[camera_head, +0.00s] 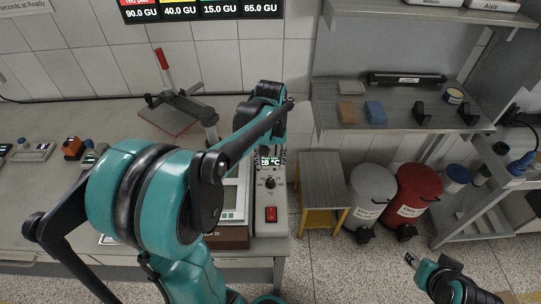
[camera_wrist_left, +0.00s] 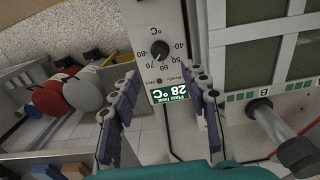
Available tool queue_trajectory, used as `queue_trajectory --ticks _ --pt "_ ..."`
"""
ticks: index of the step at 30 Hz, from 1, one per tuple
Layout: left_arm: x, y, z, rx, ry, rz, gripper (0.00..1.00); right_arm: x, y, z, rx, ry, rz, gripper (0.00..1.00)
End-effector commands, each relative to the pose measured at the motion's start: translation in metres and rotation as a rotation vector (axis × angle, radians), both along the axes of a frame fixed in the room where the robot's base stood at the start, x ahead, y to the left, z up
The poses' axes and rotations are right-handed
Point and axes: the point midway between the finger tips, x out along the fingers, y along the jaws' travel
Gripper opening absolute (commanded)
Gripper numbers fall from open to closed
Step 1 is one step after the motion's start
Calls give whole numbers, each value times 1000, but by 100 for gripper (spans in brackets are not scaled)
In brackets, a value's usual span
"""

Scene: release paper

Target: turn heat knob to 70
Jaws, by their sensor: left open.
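The heat knob (camera_head: 270,183) is a round black knob on a grey control panel (camera_head: 271,199). In the left wrist view the knob (camera_wrist_left: 159,50) sits beyond my fingertips, amid a dial marked 40 to 80; its exact pointer position is too small to read. A green-lit display (camera_wrist_left: 168,93) below the dial reads 28 °C. My left gripper (camera_wrist_left: 160,80) is open and empty, its purple-grey fingers spread on either side of the display, apart from the knob. In the head view my left arm partly hides the device. My right gripper (camera_head: 413,259) is at the lower right, away from the panel.
A red switch (camera_head: 271,214) sits below the knob. A press with a red handle (camera_head: 162,58) stands behind on the bench. Grey (camera_head: 369,190) and red (camera_head: 415,188) bins stand right, beside a small grey-topped table (camera_head: 322,180). Open floor lies in front of them.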

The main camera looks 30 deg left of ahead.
Motion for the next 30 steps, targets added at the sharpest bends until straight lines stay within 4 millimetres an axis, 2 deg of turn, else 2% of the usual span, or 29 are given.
queue_trajectory --ticks 3,7,24,30 --pt "0 0 17 0 0 0 46 0 0 0 0 0 0 40" --pt "0 0 26 0 0 0 46 0 0 0 0 0 0 40" --pt "0 -1 28 1 -3 -3 46 0 0 0 0 0 0 40" --pt "-17 -21 33 21 -84 -80 46 0 0 -5 0 0 0 40"
